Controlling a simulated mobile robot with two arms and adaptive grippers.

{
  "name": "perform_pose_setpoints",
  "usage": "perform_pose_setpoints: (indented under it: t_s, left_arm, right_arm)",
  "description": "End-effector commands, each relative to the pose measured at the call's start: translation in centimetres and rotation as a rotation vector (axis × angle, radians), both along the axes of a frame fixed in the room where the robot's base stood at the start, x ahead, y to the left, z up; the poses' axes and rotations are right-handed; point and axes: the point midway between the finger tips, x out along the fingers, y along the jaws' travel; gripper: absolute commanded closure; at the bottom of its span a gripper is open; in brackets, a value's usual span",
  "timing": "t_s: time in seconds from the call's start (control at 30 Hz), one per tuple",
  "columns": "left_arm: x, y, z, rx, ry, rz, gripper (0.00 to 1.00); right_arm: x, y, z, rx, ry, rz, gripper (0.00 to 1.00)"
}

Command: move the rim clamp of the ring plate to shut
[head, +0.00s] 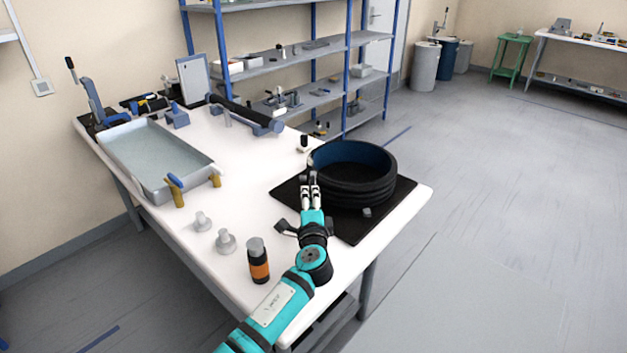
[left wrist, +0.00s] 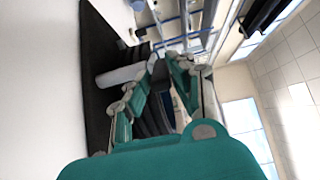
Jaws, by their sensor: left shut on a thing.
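The ring plate is a black stack of rings with a blue inside (head: 352,178), standing on a flat black square base (head: 398,205) at the table's right end. My left gripper (head: 310,180) is at the ring's left rim, with its fingers closed together on a small dark piece, most likely the rim clamp; the fingers hide most of it. In the left wrist view, the fingertips (left wrist: 160,72) meet at a dark grey piece, and the dark ring wall (left wrist: 155,115) shows between the fingers. The clamp's exact position cannot be told. My right gripper is not in view.
A small dark-topped piece (head: 304,143) stands behind the ring, and a grey block (head: 367,212) sits before it. An orange-banded bottle (head: 259,265) and two pale knobs (head: 225,241) stand near the front edge. A grey tray (head: 195,160) is at left; the table's middle is clear.

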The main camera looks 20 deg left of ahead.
Motion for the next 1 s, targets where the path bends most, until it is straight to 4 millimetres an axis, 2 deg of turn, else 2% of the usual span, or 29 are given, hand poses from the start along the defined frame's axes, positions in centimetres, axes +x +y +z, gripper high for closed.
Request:
perform_pose_setpoints:
  t_s: [0.4,0.8,1.0]
  left_arm:
    - [-0.6,2.3,-0.2,0.002,0.005,0.009,1.00]
    - [-0.6,2.5,-0.2,0.001,0.004,0.009,1.00]
    - [-0.6,3.6,-0.1,0.003,0.003,0.010,1.00]
  right_arm:
    - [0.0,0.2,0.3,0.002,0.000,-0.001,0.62]
    - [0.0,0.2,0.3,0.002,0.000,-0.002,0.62]
    - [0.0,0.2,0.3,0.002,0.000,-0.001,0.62]
